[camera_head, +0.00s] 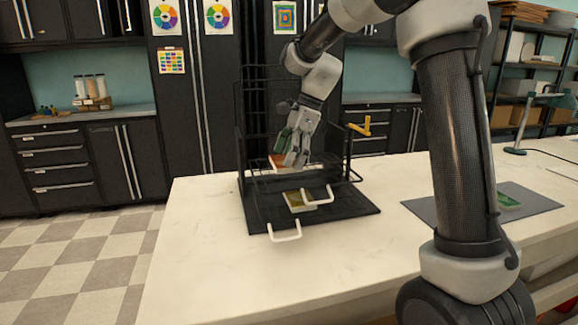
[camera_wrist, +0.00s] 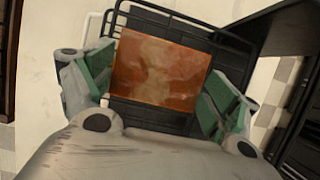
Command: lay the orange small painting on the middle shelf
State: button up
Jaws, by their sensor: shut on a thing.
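The orange small painting (camera_wrist: 160,68) is a flat square panel between the green-padded fingers of my gripper (camera_wrist: 155,95) in the wrist view. My gripper (camera_head: 294,160) is shut on it. In the head view a sliver of the orange painting (camera_head: 278,161) shows under the fingers, inside the black wire rack (camera_head: 243,150), around the height of its middle shelf. Whether the painting touches the shelf bars is unclear, as the fingers hide part of it.
A yellowish painting (camera_head: 297,201) lies low in the rack, near white handles (camera_head: 285,237). The white table (camera_head: 210,260) is clear at front left.

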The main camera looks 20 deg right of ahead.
jog(key=shift+f, duration=1.5)
jog(key=shift+f, duration=0.1)
jog(key=o, duration=0.7)
jog(key=v, duration=1.2)
jog(key=s+d+r+n+t+h, duration=0.1)
jog(key=s+d+n, duration=0.25)
jog(key=s, duration=0.35)
jog(key=s+d+r+n+t+h, duration=0.1)
jog(key=s+d+n, duration=0.1)
jog(key=s+n, duration=0.35)
jog(key=s+d+f+n, duration=0.2)
jog(key=s+n, duration=0.1)
jog(key=s, duration=0.3)
jog(key=s+d+f+n+t+h, duration=0.1)
jog(key=s+d+f+n, duration=0.1)
jog(key=s, duration=0.3)
jog(key=s+d+f+n+t+h, duration=0.1)
jog(key=s+d+f+n, duration=0.1)
jog(key=s, duration=0.4)
jog(key=shift+s+d+f+n, duration=0.2)
jog(key=shift+s+f+n, duration=0.15)
jog(key=shift+f+n, duration=0.5)
